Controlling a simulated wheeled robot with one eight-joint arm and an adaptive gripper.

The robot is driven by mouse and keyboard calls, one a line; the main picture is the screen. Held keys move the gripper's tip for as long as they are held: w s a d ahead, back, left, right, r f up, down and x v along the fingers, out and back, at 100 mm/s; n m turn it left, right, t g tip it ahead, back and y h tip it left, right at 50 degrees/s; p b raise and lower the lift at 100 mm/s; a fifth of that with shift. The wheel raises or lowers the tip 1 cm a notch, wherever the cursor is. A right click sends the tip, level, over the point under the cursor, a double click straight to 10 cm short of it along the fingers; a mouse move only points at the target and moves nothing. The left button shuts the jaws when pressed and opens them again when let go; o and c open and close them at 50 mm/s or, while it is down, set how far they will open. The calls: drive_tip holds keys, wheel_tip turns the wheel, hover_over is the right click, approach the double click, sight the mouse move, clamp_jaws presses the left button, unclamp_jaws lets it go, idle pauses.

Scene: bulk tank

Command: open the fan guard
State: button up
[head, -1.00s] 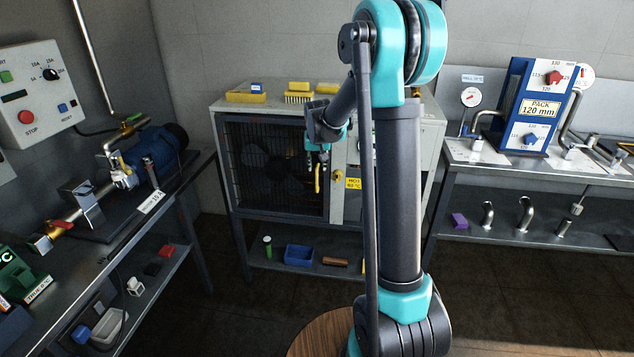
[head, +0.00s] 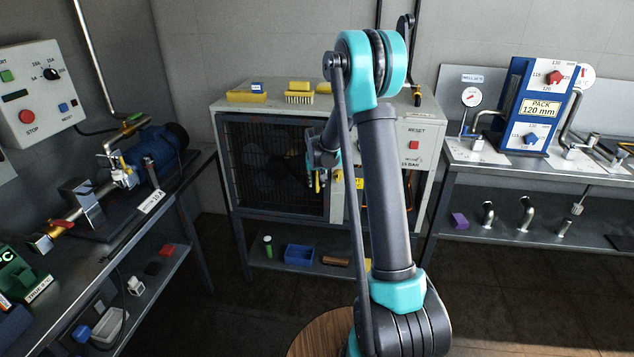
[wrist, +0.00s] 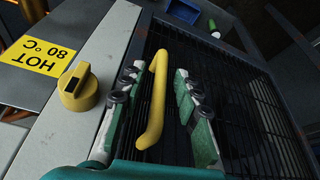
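The fan guard (head: 262,165) is a black wire mesh door on the front of the pale cabinet, closed over a dark fan. It also fills the right of the wrist view (wrist: 245,125). Its yellow bar handle (wrist: 152,110) runs along the guard's edge. My gripper (wrist: 156,74) is open, with one green-and-grey finger on each side of the handle and visible gaps to both. A yellow knob (wrist: 77,88) sits on the cabinet frame beside the guard.
A yellow HOT 80 °C label (wrist: 41,56) is beside the knob. Brushes and yellow blocks (head: 299,97) lie on the cabinet top. A blue bin (head: 299,254) stands on the shelf below. Benches flank the cabinet; the floor before the guard looks clear.

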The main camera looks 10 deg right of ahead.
drive_tip(key=shift+c, duration=0.3)
clamp_jaws()
